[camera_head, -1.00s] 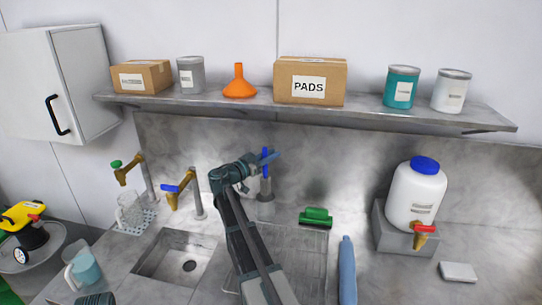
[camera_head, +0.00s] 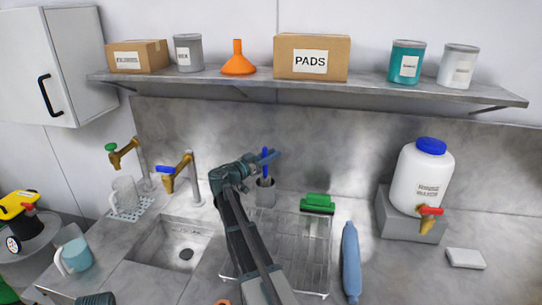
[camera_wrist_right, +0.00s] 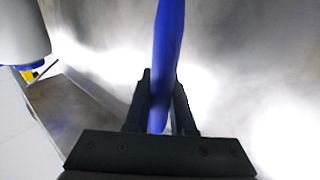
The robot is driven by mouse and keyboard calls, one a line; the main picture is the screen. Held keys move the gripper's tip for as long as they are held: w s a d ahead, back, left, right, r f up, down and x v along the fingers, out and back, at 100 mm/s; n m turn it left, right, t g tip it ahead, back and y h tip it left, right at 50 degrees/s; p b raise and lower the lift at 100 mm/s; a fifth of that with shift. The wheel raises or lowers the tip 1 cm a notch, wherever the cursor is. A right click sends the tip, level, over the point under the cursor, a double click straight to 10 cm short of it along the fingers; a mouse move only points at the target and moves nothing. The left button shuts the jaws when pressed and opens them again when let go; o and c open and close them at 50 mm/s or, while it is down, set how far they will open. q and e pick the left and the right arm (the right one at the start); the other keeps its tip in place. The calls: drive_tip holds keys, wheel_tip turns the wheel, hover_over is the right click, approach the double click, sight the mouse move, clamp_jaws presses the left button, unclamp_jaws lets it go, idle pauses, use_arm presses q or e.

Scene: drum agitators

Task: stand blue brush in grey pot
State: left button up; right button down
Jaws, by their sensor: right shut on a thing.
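The blue brush (camera_head: 265,171) is upright in my right gripper (camera_head: 268,157), at the back of the counter. In the right wrist view its blue handle (camera_wrist_right: 167,50) runs up between the two dark fingers. The grey pot (camera_head: 265,194) stands on the counter directly below the gripper. The brush's lower part meets the pot's mouth and seems to go into it; how deep is hidden. The pot does not show clearly in the right wrist view. My left gripper does not show.
A wire rack (camera_head: 312,252) stands in front, with a green brush (camera_head: 318,203) at its back edge. A blue bottle-like thing (camera_head: 350,262) lies to its right. A sink (camera_head: 172,252) with brass taps is at left. A white drum (camera_head: 421,180) stands at right.

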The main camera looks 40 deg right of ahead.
drive_tip(key=c, duration=0.7)
unclamp_jaws()
drive_tip(key=a, duration=1.3)
drive_tip(key=shift+s+a+f+b, duration=0.3)
drive_tip(key=shift+s+a+f, duration=0.05)
drive_tip(key=shift+a, duration=0.05)
